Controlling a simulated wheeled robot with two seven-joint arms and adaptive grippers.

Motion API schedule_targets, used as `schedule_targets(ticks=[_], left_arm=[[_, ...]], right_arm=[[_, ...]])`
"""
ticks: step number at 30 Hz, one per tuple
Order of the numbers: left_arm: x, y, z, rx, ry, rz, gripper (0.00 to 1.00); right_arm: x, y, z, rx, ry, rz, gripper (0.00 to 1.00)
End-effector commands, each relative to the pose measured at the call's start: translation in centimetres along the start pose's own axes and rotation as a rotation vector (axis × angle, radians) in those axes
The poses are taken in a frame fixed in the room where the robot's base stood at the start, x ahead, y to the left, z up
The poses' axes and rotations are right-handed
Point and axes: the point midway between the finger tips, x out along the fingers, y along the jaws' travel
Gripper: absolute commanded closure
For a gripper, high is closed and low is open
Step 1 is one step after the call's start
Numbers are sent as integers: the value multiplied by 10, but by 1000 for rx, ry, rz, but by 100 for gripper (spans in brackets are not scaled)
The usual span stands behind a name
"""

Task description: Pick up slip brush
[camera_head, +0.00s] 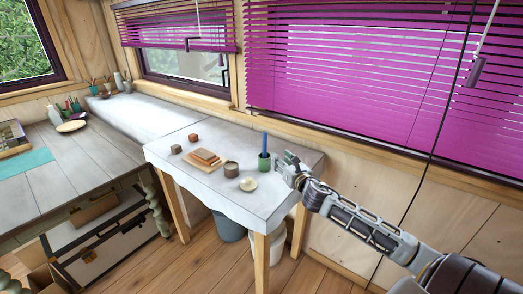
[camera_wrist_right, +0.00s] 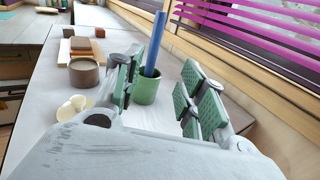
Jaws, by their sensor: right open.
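A blue stick, which looks like the slip brush (camera_head: 265,142), stands nearly upright in a small green cup (camera_head: 264,162) on the white table. In the right wrist view the brush (camera_wrist_right: 155,45) rises from the green cup (camera_wrist_right: 147,88), beyond and between the finger pads. The brush's lower end is hidden inside the cup. My right gripper (camera_head: 287,163) is just right of the cup, at about its height. In the right wrist view its green-padded fingers (camera_wrist_right: 165,90) are spread apart with nothing between them held. My left gripper is not in view.
On the white table (camera_head: 210,187) are a brown pot (camera_head: 231,169), a cream dish (camera_head: 248,184), stacked boards (camera_head: 204,158) and small brown blocks (camera_head: 176,149). The wall and purple blinds (camera_head: 350,60) stand close behind. A grey bucket (camera_head: 228,226) stands beneath.

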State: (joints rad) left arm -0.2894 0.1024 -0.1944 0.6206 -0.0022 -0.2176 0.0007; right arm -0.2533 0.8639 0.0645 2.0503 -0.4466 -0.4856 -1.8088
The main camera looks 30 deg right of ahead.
Motion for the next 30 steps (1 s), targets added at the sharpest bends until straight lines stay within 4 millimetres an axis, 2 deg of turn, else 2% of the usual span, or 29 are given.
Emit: schedule_targets(ticks=[4,10,21,30], left_arm=[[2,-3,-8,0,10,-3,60],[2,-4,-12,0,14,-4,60],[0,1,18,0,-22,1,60],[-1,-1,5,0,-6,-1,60]], right_arm=[[-2,8,12,-42,-21,14,59],[-3,9,16,-52,-26,16,59],[0,9,16,-50,-26,15,59],[14,9,16,-50,-27,14,59]])
